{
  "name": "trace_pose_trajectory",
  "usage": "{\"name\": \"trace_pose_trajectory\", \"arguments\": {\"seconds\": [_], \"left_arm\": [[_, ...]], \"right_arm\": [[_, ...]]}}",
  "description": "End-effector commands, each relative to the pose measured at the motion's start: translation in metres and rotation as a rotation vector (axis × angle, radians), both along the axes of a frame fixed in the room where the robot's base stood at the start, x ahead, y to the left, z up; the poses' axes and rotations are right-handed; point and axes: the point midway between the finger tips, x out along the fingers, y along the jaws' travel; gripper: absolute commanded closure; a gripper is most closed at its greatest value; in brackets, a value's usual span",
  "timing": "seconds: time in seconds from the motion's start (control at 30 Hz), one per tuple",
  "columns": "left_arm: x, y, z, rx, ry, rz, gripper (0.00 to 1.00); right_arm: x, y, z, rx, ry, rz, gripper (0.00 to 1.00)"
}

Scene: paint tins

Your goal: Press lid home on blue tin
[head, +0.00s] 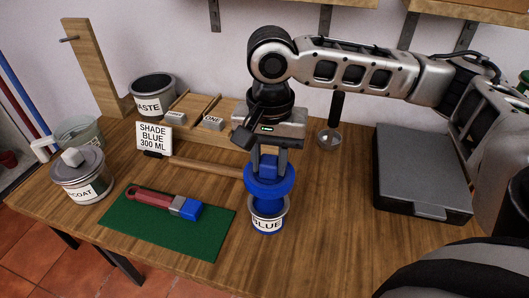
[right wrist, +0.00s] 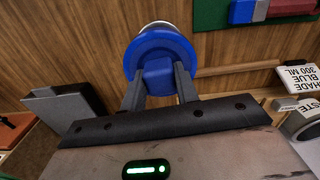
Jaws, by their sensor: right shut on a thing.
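The blue tin (head: 267,226), a small grey can with a white BLUE label, stands upright on the table at the centre front. My right gripper (head: 267,160) points down above it and is shut on the knob of the round blue lid (head: 270,183). The lid is over the tin's mouth; blue also shows below it inside the rim, and I cannot tell whether lid and rim touch. In the right wrist view, the fingers hold the lid's square knob (right wrist: 158,76), and a pale edge of the tin (right wrist: 158,25) shows behind the lid. My left gripper is not in view.
A green mat (head: 150,228) with a red-handled brush (head: 160,202) lies left of the tin. A wooden stick (head: 205,167) lies behind. A lidded tin (head: 82,185), the SHADE BLUE sign (head: 153,138) and waste tin (head: 153,95) stand left; a dark case (head: 420,170) is right.

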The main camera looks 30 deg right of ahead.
Motion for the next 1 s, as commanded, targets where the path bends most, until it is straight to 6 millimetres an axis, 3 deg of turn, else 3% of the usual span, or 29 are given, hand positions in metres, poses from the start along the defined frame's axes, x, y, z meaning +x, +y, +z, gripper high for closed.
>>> {"name": "trace_pose_trajectory", "arguments": {"seconds": [0.17,0.3,0.5,1.0], "left_arm": [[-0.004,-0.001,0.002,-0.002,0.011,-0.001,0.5],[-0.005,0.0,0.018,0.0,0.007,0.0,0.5],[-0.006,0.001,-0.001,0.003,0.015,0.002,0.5],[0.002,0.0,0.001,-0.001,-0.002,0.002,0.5]], "right_arm": [[0.0,0.0,0.002,0.0,0.0,0.001,0.86],[-0.001,0.001,0.006,-0.001,0.004,0.001,0.86],[-0.001,0.001,-0.021,-0.001,0.002,0.0,0.86],[0.0,0.001,-0.057,-0.001,0.001,0.001,0.86]]}}
